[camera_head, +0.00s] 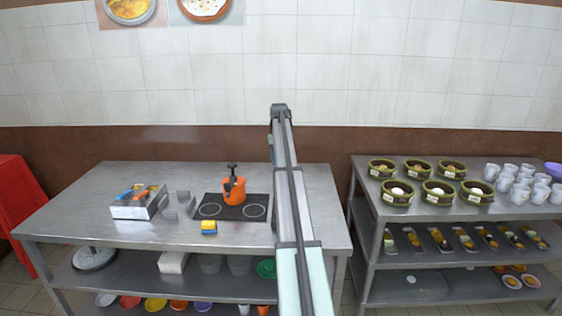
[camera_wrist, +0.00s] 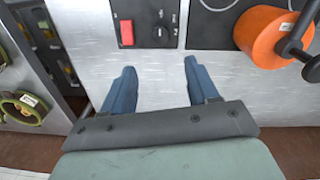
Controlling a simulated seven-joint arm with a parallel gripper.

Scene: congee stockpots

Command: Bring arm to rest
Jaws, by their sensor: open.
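My arm (camera_head: 290,190) stands up across the middle of the head view, in front of the counter. There my gripper is mostly hidden behind the arm. An orange pot (camera_wrist: 262,38) with a dark handle is off to the right of the fingers. In the head view the pot (camera_head: 234,192) stands on the black two-ring cooktop (camera_head: 244,213).
A dark panel (camera_wrist: 145,22) with a red switch and a knob lies beyond my fingertips. A yellow and blue sponge (camera_head: 209,226), grey blocks and a filled tray (camera_head: 130,212) are on the left counter. Steamer baskets (camera_head: 397,193) and white cups (camera_head: 515,182) fill the right counter.

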